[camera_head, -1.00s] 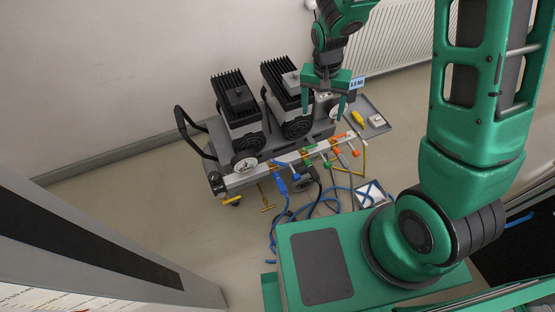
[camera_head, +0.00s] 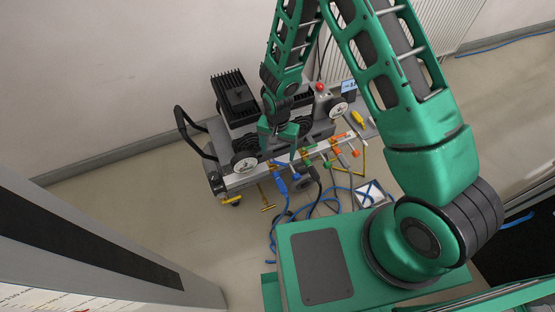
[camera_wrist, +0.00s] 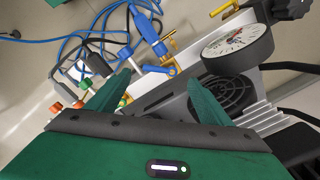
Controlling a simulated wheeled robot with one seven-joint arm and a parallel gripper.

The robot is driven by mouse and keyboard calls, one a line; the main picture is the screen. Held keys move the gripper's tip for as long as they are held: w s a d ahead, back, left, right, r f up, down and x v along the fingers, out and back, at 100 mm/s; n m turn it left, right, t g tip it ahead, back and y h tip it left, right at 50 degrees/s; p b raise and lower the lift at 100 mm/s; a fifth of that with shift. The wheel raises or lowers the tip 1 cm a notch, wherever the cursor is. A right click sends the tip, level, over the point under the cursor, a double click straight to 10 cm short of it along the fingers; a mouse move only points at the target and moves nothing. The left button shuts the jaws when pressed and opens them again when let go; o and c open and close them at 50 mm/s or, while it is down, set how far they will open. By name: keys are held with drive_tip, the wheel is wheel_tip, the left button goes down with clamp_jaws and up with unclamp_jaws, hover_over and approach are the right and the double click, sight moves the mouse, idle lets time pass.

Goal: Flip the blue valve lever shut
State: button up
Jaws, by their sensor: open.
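The blue valve lever (camera_wrist: 158,70) shows in the wrist view on the metal manifold, beside a brass fitting. In the head view it is a small blue strip (camera_head: 279,163) on the manifold bar, just below my gripper. My gripper (camera_head: 278,153) is over the left part of the manifold, pointing down. In the wrist view its two green fingers (camera_wrist: 157,77) are apart, with the lever seen between their tips. Nothing is held. I cannot tell the exact height between the fingertips and the lever.
A blue knob (camera_wrist: 126,52) and a blue hose coupling (camera_wrist: 150,33) sit close to the lever. Green and orange handles (camera_head: 356,153) line the manifold farther right. A round gauge (camera_wrist: 236,46) stands to one side. Pumps (camera_head: 236,97) stand behind; hoses lie on the floor.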

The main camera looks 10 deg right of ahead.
sight(278, 163)
drive_tip(key=shift+f, duration=3.2)
drive_tip(key=c, duration=1)
drive_tip(key=shift+c, duration=0.2)
drive_tip(key=shift+w+n, duration=0.1)
drive_tip(key=shift+n, duration=0.2)
drive_tip(key=n, duration=0.3)
drive_tip(key=shift+w+d+n, duration=0.25)
drive_tip(key=shift+w+n, duration=0.05)
drive_tip(key=shift+w, duration=0.1)
drive_tip(key=shift+w+n, duration=0.25)
drive_tip(key=shift+n, duration=0.75)
drive_tip(key=shift+w+n, duration=0.2)
drive_tip(key=shift+n, duration=0.8)
drive_tip(key=o, duration=1)
